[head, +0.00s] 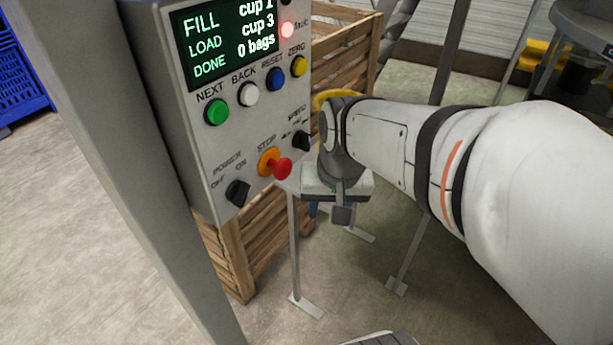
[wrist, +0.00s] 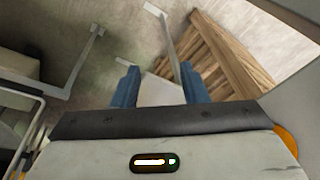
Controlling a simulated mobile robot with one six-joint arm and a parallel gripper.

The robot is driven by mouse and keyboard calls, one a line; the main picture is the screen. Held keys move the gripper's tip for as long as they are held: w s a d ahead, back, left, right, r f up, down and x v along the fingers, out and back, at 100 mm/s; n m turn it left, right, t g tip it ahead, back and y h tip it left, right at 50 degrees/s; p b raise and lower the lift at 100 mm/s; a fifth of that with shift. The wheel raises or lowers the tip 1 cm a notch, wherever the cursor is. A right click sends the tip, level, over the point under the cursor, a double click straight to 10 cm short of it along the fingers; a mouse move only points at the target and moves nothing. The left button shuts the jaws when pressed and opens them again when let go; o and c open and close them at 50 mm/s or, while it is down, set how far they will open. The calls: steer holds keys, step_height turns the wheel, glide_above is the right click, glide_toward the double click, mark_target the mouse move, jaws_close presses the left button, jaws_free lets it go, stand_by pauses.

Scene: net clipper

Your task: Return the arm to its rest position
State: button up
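My arm (head: 385,135) reaches in from the right in the head view. It ends just right of the control panel (head: 235,125), near its lower right edge. In the head view my gripper hangs below the wrist and its fingers are mostly hidden. In the wrist view my gripper (wrist: 158,82) shows two blue fingers spread apart, with nothing held between them. The gap shows the floor and a pale flat surface beyond.
The panel carries a red stop button (head: 282,168), a green button (head: 216,111), a power knob (head: 237,192) and a lit fault lamp (head: 287,29). A wooden crate (head: 235,262) stands behind it. A grey post (head: 125,150) rises at left. Thin metal legs (head: 294,250) stand below my gripper.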

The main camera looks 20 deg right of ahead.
steer(key=s+n, duration=0.1)
steer(key=s+a+f+n, duration=0.1)
steer(key=s, duration=0.1)
steer(key=shift+f+n, duration=0.1)
steer(key=shift+n, duration=0.3)
step_height(320, 180, up, 4)
steer(key=p, duration=0.3)
steer(key=shift+s+f, duration=0.1)
steer(key=shift+f, duration=0.05)
